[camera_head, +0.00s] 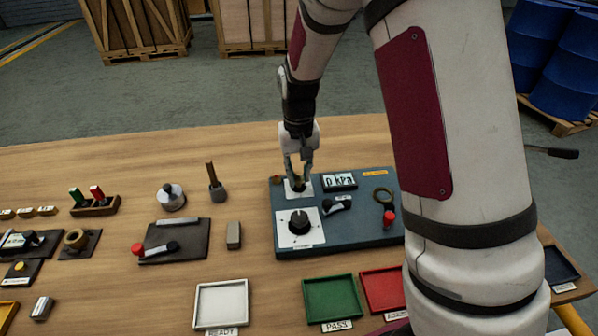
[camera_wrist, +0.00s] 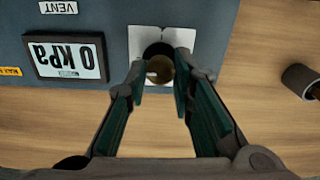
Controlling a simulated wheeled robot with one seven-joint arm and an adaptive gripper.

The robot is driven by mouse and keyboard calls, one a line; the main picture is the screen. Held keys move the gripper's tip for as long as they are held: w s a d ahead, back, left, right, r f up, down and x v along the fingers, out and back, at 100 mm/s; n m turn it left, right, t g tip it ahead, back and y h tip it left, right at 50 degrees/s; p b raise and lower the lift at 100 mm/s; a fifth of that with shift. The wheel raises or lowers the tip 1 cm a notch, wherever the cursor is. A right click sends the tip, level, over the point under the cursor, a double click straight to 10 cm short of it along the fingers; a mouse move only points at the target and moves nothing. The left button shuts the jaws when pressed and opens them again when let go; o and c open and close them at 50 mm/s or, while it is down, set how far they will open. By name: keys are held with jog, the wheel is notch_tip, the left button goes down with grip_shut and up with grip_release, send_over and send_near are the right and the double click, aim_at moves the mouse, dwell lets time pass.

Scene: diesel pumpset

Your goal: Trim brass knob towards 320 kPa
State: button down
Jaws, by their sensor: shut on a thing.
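The brass knob (camera_wrist: 160,69) sits on a white plate (camera_wrist: 185,38) at the far left corner of the blue panel (camera_head: 345,240). In the wrist view it shows between my fingertips, partly covered by them. My gripper (camera_head: 299,178) points down over the plate and is shut on the brass knob; it also shows in the wrist view (camera_wrist: 161,85). The pressure display (camera_head: 340,181) beside it reads 0 kPa and shows upside down in the wrist view (camera_wrist: 65,58).
The panel also carries a large black knob (camera_head: 299,222), a small black lever (camera_head: 337,205) and a red-tipped handle (camera_head: 388,217). A wooden-handled tool (camera_head: 214,185) stands left of the panel. White (camera_head: 221,325), green (camera_head: 332,321) and red trays lie in front.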

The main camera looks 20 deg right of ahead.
aim_at(299, 178)
jog(key=shift+m, duration=0.3)
jog(key=c, duration=1.4)
grip_release()
jog(key=shift+o, duration=0.2)
jog(key=shift+r, duration=0.1)
notch_tip(299, 178, up, 12)
